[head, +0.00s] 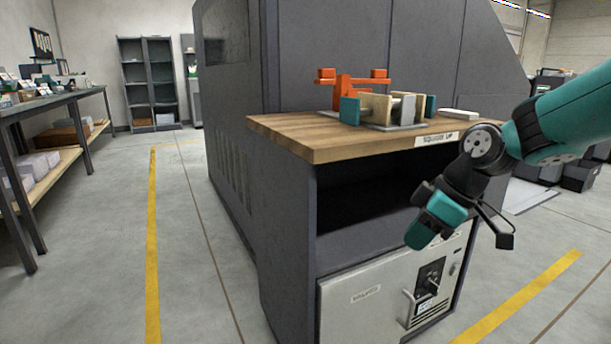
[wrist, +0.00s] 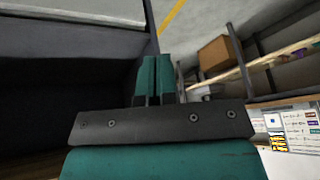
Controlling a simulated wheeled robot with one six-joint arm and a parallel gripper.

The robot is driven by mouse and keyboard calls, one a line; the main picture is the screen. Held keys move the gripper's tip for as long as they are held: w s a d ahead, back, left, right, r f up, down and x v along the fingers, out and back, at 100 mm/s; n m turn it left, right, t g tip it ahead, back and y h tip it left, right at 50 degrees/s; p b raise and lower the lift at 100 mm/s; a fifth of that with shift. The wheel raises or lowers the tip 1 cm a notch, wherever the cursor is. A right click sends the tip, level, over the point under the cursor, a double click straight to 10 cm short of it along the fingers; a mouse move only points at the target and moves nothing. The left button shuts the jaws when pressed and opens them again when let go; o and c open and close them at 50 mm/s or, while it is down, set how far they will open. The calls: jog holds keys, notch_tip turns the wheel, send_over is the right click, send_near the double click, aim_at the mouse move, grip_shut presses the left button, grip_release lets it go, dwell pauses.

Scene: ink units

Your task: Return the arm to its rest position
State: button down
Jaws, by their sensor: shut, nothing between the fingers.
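My gripper (head: 420,236) is at the right in the head view, at the end of my teal and black arm. It hangs in front of the grey cabinet, below the level of the wooden top and apart from it. In the wrist view the two teal fingers (wrist: 153,80) are together with nothing between them.
A wooden worktop (head: 290,133) on the grey cabinet carries an orange clamp-like fixture (head: 350,80) with several blocks. Below it are an open dark shelf and a light grey panel (head: 350,294) with a handle. A long workbench (head: 60,97) stands at left. The floor between is clear.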

jog(key=s+a+r+m+g+h, duration=0.1)
jog(key=s+a+m, duration=0.15)
jog(key=s, duration=0.95)
jog(key=s+a+r+m, duration=0.1)
jog(key=s+a+m, duration=0.15)
jog(key=s, duration=0.95)
notch_tip(320, 180, up, 36)
jog(key=p, duration=3.6)
jog(key=shift+s+d+f+m, duration=0.2)
jog(key=shift+d+m, duration=0.1)
jog(key=shift+d+f, duration=0.1)
